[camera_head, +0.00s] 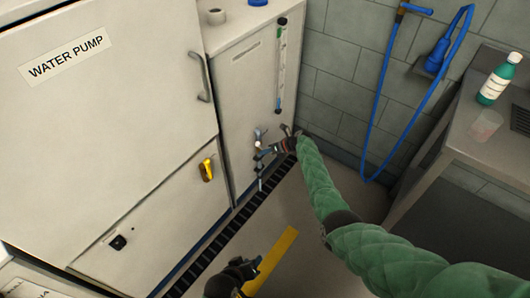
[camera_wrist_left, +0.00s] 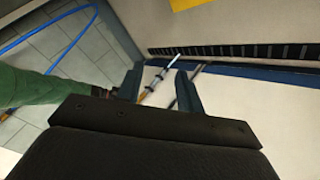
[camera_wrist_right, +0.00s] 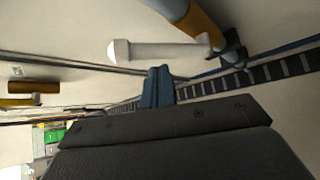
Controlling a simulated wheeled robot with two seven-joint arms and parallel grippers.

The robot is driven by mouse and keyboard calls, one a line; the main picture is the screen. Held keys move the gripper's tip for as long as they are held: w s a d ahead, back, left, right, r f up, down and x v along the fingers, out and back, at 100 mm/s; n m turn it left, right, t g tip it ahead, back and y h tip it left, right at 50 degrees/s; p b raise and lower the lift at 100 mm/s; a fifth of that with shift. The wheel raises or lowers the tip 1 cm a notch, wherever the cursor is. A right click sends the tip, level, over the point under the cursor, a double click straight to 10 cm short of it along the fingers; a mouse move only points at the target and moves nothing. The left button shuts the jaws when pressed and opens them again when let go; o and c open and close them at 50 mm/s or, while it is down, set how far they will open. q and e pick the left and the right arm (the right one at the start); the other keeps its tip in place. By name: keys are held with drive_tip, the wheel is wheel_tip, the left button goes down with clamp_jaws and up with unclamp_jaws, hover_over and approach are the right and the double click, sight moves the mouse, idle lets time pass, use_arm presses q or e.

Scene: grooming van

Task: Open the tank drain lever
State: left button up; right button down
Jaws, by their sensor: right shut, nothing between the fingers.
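The tank drain lever (camera_head: 258,144) is at the lower part of the tall pale tank cabinet (camera_head: 238,110). In the right wrist view it is a pale bar with a rounded white end (camera_wrist_right: 150,51), joined to an orange-brown and blue pipe fitting (camera_wrist_right: 200,22). My right gripper (camera_head: 264,152) is at the valve, its shut fingers (camera_wrist_right: 158,87) close below the bar in that view. I cannot tell whether they touch it. My left gripper (camera_head: 250,266) is low at the bottom of the head view, with open, empty fingers (camera_wrist_left: 158,90).
The water pump cabinet (camera_head: 110,110) stands at left, with a yellow handle (camera_head: 206,170) near its lower edge. A dark floor grate (camera_head: 228,232) runs along the cabinets. A blue hose (camera_head: 379,110) hangs on the wall. A counter (camera_head: 459,134) with a green bottle (camera_head: 494,84) stands at right.

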use_arm(q)
drive_tip(key=s+a+r+m+g, duration=0.1)
drive_tip(key=s+r+m+g, duration=0.2)
drive_tip(key=r+m, duration=0.3)
wheel_tip(320, 180, up, 4)
drive_tip(key=shift+s+a+g+y, duration=0.35)
drive_tip(key=shift+s+g+y, duration=0.05)
drive_tip(key=shift+s, duration=0.25)
use_arm(e)
drive_tip(key=shift+w+d+r+m+g+y, duration=0.25)
drive_tip(key=shift+w+m+g+y, duration=0.15)
drive_tip(key=shift+y, duration=0.1)
